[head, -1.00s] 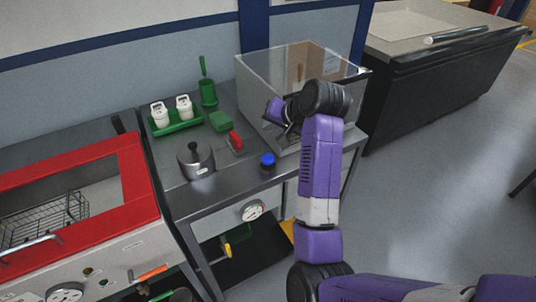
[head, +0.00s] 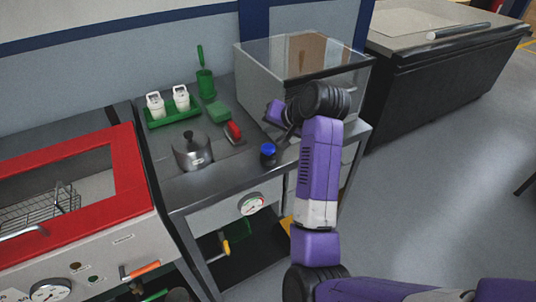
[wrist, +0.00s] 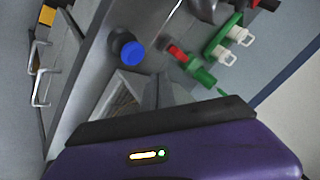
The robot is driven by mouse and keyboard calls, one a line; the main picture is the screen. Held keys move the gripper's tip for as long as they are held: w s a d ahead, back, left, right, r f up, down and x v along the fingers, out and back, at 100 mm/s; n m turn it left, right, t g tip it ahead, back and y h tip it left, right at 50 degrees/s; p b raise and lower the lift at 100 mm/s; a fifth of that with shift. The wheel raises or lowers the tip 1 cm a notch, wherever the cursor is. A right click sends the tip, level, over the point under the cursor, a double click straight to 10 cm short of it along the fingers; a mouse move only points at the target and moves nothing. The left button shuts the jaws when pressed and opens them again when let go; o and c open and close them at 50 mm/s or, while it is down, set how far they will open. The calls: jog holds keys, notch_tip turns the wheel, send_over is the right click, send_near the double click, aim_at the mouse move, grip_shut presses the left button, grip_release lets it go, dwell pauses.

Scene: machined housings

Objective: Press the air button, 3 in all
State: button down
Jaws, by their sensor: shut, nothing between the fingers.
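The air button appears to be the round blue button (head: 268,149) on a black base, near the front edge of the steel bench. It also shows in the wrist view (wrist: 131,52), up and left of my fingers. My gripper (head: 284,139) is just right of the button in the head view, partly hidden by my own arm. In the wrist view my gripper's fingers (wrist: 163,84) are together, empty, and apart from the button. I cannot tell their exact height above the bench.
A clear-walled box (head: 262,88) stands behind my gripper. A lidded metal pot (head: 193,152), a red-handled brush (head: 234,131) and a green rack (head: 172,117) with white bottles stand left of the button. A red-framed basin (head: 125,160) is further left.

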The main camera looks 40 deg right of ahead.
aim_at(266, 145)
jog(key=shift+f+b, duration=0.55)
jog(key=shift+f, duration=1.15)
jog(key=shift+f, duration=0.1)
dwell(0.6)
jog(key=shift+f, duration=0.35)
jog(key=shift+f+b, duration=0.35)
jog(key=shift+f, duration=0.4)
dwell(0.9)
dwell(0.3)
jog(key=shift+r+p, duration=1.2)
jog(key=shift+p, duration=0.05)
jog(key=shift+r, duration=0.1)
notch_tip(266, 145, up, 5)
jog(key=p, duration=0.5)
dwell(1.2)
